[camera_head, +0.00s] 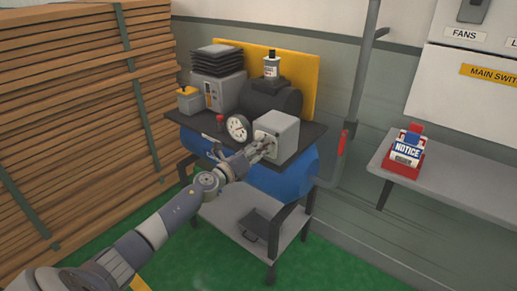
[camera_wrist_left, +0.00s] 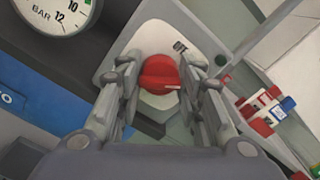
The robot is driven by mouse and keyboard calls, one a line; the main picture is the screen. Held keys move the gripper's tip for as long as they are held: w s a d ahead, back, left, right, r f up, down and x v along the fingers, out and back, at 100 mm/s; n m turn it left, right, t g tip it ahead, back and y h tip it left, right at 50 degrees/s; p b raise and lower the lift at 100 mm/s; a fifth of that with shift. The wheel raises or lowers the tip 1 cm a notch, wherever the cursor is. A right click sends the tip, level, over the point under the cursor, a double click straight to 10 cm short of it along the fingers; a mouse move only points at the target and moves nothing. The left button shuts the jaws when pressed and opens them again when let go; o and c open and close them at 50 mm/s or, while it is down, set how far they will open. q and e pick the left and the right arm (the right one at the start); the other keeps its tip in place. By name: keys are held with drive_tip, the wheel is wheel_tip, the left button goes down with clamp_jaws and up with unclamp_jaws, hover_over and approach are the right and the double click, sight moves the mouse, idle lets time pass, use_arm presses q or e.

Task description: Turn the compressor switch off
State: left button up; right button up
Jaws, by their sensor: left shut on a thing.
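The compressor (camera_head: 292,180) stands on a frame by the wall, with a blue tank below a dark top plate. A light grey switch box (camera_head: 283,125) sits at the plate's right front corner. My left gripper (camera_head: 265,147) is at the front of this box. In the left wrist view, the red rotary knob (camera_wrist_left: 158,72) sits on the box's pale face plate. My left gripper's fingers (camera_wrist_left: 160,85) are on both sides of the knob and shut on it. A white mark shows on the knob's right side. My right gripper is not in view.
A round pressure gauge (camera_head: 238,127) is just left of the switch box. A pipe with a red handle (camera_head: 342,143) runs up the wall at right. Stacked planks (camera_head: 75,110) fill the left.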

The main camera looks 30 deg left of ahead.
use_arm(q)
drive_tip(key=n+p, duration=0.3)
drive_tip(key=n, duration=0.8)
drive_tip(key=shift+a+f, duration=0.1)
drive_tip(key=shift+f, duration=0.05)
drive_tip(key=shift+p, duration=0.3)
drive_tip(key=o, duration=1.1)
drive_tip(key=shift+c, duration=0.2)
drive_tip(key=s+a, duration=0.1)
drive_tip(key=s, duration=1.1)
drive_tip(key=shift+f, duration=0.1)
